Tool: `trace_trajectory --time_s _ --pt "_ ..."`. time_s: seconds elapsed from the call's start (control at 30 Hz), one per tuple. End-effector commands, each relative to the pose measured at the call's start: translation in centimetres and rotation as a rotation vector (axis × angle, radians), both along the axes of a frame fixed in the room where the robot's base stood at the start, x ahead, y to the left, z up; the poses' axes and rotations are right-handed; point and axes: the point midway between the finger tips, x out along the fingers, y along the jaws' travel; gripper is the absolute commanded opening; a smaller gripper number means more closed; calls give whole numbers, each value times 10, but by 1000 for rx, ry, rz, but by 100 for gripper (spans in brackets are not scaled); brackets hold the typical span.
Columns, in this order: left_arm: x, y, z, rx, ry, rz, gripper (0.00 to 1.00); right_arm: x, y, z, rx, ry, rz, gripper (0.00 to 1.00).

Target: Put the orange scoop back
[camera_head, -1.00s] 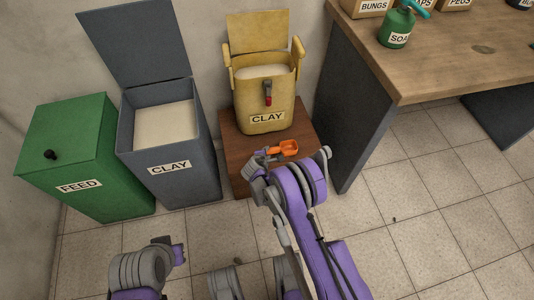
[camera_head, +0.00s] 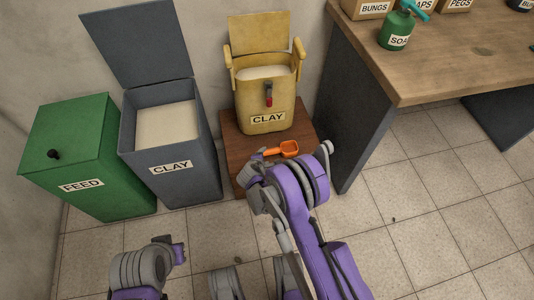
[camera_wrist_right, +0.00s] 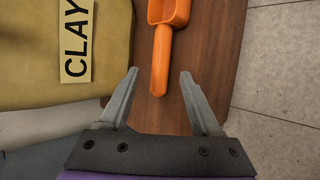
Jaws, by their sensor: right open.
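The orange scoop (camera_head: 284,149) lies on the brown wooden stand, in front of the yellow bin labelled CLAY. In the right wrist view the scoop's handle (camera_wrist_right: 161,68) points toward my right gripper (camera_wrist_right: 160,82), its end between the two fingertips. The fingers are apart and do not touch the handle. In the head view my right gripper (camera_head: 259,153) is at the stand's front, largely hidden by its own wrist. The yellow bin (camera_head: 279,103) has its lid up and pale contents inside; a small red-tipped piece is on its front. My left gripper (camera_head: 178,251) shows only partly at the lower left.
The brown stand (camera_head: 240,150) bears the yellow bin. A grey bin labelled CLAY (camera_head: 190,184) stands open to its left, and a closed green FEED bin (camera_head: 105,195) beyond. A wooden workbench (camera_head: 440,70) with a green SOAP bottle (camera_head: 396,29) is at right.

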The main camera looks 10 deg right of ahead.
Motion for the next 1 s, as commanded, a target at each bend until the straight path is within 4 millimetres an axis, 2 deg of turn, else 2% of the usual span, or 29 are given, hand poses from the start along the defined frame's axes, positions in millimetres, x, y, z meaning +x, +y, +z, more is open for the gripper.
trace_trajectory --time_s 0.1,0.3,0.57,0.67,0.77,0.87,1.0 --pt "-1 0 6 0 0 0 0 -18 9 19 0 0 1 65" --pt "-2 0 11 0 -1 0 0 -35 19 36 0 -1 1 65" --pt "-2 0 12 0 -1 0 0 -41 21 41 1 0 -2 65" --pt "-2 0 12 0 -1 0 0 -42 16 51 24 2 -23 65" --pt "-2 0 12 0 -1 0 0 -47 5 76 85 5 -81 65" --pt "-2 0 12 0 -1 0 0 -61 -12 112 182 10 -174 65" --pt "-2 0 12 0 -1 0 0 -93 -34 162 337 17 -327 65"
